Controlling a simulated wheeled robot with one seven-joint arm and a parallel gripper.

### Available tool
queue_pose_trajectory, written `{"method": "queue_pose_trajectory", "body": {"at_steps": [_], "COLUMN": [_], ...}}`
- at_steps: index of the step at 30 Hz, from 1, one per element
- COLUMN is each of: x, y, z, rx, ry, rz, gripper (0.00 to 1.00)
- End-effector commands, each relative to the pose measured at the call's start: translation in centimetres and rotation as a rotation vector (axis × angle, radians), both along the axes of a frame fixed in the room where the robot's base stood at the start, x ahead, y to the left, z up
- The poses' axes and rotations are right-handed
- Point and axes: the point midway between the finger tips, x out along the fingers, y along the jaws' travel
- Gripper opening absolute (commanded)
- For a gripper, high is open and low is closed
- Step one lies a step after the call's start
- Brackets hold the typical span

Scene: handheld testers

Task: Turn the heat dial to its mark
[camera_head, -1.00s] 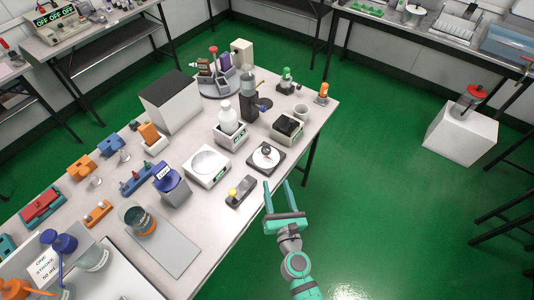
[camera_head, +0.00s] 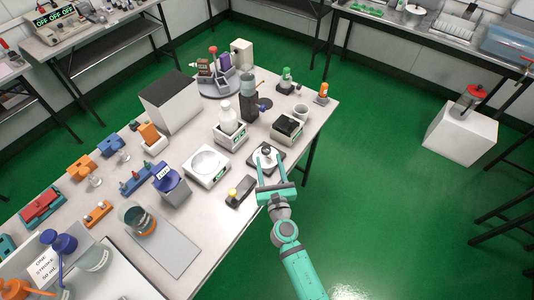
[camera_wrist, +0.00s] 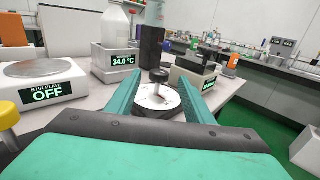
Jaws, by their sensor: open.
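In the wrist view the white disc (camera_wrist: 157,97) and the upright dark knob (camera_wrist: 158,76) show between my two fingers. My gripper (camera_head: 268,163) is open, its teal fingers reaching over the dial base on either side of the disc. I cannot tell whether a finger touches the knob; a gap shows on both sides in the wrist view. The dial's mark is too small to make out.
A stir plate reading OFF (camera_wrist: 45,83) and a block with a yellow knob (camera_head: 233,193) stand left of the dial. A heater reading 34.0 °C (camera_wrist: 117,62) with a white bottle (camera_wrist: 115,25) and a black-topped box (camera_head: 287,127) stand behind.

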Motion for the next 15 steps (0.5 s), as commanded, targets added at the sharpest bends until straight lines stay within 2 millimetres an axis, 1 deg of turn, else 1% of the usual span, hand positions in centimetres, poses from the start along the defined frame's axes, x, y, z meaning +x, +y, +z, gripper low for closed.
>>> {"method": "queue_pose_trajectory", "body": {"at_steps": [3,9,15], "x": [1.2,2.9,4.0], "y": [0.4,0.6,0.7], "z": [0.0,0.0,0.0], "rx": [0.002,0.0,0.002], "ry": [0.0,0.0,0.0], "rz": [0.003,0.002,0.001], "gripper": [0.47,0.47,0.47]}}
